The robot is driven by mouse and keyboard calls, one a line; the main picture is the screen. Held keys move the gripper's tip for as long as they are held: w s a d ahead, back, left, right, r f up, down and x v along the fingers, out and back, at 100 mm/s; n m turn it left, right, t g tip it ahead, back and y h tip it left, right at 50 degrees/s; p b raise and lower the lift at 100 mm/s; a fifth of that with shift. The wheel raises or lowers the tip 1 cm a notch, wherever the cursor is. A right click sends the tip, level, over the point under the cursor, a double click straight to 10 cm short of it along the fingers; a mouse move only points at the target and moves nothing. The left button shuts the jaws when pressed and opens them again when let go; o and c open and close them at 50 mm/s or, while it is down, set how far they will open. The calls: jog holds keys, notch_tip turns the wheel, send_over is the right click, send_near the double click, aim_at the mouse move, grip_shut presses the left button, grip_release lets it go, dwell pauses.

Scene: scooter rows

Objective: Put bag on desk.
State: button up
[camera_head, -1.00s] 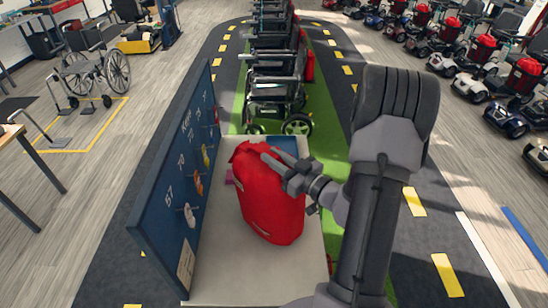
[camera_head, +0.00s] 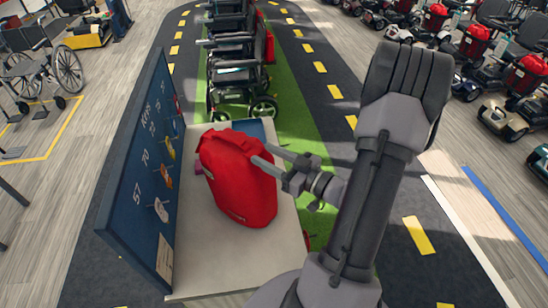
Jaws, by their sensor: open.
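The red bag (camera_head: 238,182) stands on the pale desk top (camera_head: 210,258), a little tilted. My gripper (camera_head: 262,157) is at the right side of the bag, near its upper part. Its jaws are open; one finger reaches toward the bag's upper side and the other lies behind it. I cannot tell whether a finger touches the bag. The bag hides part of the desk top behind it.
A blue key board (camera_head: 136,190) with numbered hooks and tags stands along the desk's left edge. A row of wheelchairs (camera_head: 235,75) stands on the green strip behind. Scooters (camera_head: 505,85) line the right. The front of the desk is bare.

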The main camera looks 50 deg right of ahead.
jog(key=s+a+r+n+g+y, duration=0.1)
jog(key=a+r+n+g+y, duration=0.2)
jog(key=a+n, duration=0.65)
jog(key=s+a+r+n+g+y, duration=0.1)
jog(key=s+a+n+g+y, duration=0.1)
jog(key=a+n+g, duration=0.75)
jog(key=s+a+r+n+y, duration=0.1)
jog(key=a+r+n+y, duration=0.15)
jog(key=a+n, duration=0.75)
jog(key=s+r+m+h, duration=0.2)
jog(key=s+m+h, duration=0.15)
jog(key=m, duration=1.35)
jog(key=s+r+m+h, duration=0.3)
jog(key=m+h, duration=0.2)
jog(key=m, duration=1.3)
notch_tip(320, 180, down, 20)
jog(key=b, duration=2)
jog(key=shift+d, duration=0.3)
jog(key=shift+t, duration=0.25)
